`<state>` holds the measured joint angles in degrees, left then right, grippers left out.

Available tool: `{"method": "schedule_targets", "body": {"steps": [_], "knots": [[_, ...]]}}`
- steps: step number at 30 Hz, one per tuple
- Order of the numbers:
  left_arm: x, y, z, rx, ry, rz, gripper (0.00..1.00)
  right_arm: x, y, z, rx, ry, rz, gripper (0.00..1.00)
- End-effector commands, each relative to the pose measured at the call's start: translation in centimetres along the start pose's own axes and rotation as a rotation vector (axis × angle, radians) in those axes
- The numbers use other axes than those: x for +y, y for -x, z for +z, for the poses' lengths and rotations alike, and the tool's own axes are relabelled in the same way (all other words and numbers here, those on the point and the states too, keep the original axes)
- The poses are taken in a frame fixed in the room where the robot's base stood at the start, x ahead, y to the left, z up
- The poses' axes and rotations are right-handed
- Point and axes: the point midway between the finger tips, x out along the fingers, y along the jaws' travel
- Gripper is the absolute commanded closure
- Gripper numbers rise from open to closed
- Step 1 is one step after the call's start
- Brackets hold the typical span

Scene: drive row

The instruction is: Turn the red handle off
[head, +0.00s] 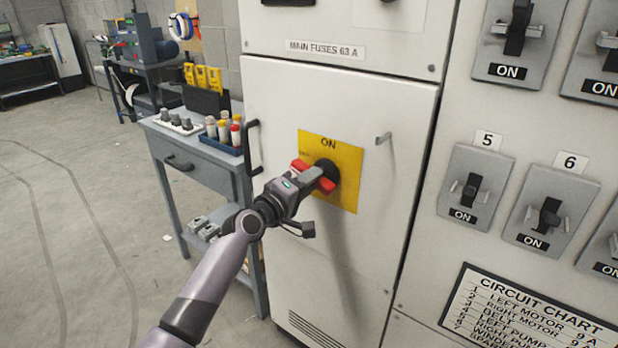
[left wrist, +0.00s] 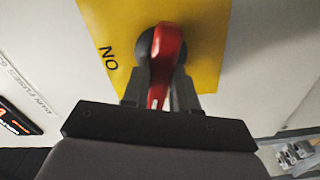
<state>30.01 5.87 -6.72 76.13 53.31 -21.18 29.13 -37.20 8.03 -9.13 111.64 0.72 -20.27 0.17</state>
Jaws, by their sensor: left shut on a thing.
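The red handle (head: 326,184) sits on a black round hub on a yellow plate (head: 346,200) marked ON, on a light grey cabinet door. In the head view it slants from upper left to lower right, partly covered by my gripper. My left gripper (head: 312,176) reaches it from the lower left and is shut on it. In the left wrist view the red handle (left wrist: 164,70) stands between the two fingers, with the yellow plate (left wrist: 205,40) behind. My right gripper is not in view.
Breaker switches (head: 472,188) marked ON line the right panel. A grey workbench (head: 205,150) with bottles stands at left, beside open floor.

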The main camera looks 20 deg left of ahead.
Motion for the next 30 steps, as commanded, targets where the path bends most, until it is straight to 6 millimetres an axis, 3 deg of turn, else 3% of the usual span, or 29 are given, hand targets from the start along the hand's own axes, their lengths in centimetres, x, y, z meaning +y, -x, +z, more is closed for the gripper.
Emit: {"method": "schedule_targets", "body": {"steps": [12,30], "knots": [[-0.03,-0.03,0.02,0.0,0.265,0.001,1.0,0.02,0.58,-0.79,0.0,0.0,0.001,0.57],[-0.11,-0.03,0.07,0.0,0.343,0.002,1.0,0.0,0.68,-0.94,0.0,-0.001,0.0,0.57]]}}
